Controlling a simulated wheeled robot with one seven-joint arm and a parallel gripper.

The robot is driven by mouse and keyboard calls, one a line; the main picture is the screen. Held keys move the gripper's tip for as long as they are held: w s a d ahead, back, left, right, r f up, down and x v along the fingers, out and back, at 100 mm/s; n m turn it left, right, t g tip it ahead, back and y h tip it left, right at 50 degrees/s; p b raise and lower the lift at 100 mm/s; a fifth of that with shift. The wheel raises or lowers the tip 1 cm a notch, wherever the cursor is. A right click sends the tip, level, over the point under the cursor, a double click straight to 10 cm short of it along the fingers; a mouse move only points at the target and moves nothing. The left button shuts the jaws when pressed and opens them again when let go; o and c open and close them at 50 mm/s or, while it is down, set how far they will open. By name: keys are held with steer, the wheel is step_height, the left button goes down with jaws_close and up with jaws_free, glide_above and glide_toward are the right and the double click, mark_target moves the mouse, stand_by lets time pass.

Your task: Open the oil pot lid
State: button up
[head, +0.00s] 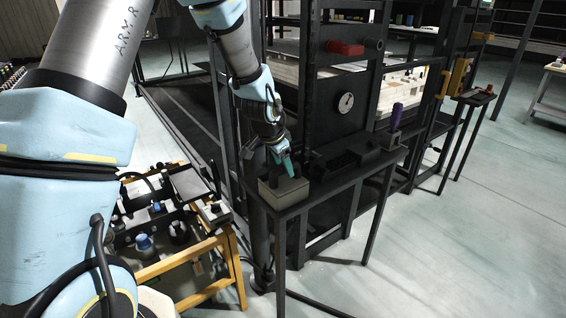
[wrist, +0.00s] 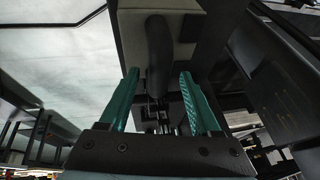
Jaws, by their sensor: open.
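The oil pot appears to be the grey-beige box (head: 284,194) at the near left end of a small dark table in the head view. Its pale side (wrist: 190,28) shows at the top of the wrist view. A dark, rounded handle-like bar (wrist: 158,45), apparently on the lid, stands against it. My gripper (head: 288,162), with teal fingers, is right over the box. In the wrist view my gripper (wrist: 160,72) is open, with one finger on each side of the bar and visible gaps between. The lid's edge is hard to make out.
The dark table (head: 330,180) also carries a black tray-like block (head: 345,158) and a purple-handled tool (head: 396,115) in a holder. A dark frame post stands close behind my gripper. A yellow-framed cart (head: 190,262) stands at left.

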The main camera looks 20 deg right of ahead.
steer(key=shift+d+f, duration=0.1)
steer(key=shift+f, duration=0.05)
jaws_close()
stand_by(0.5)
stand_by(0.9)
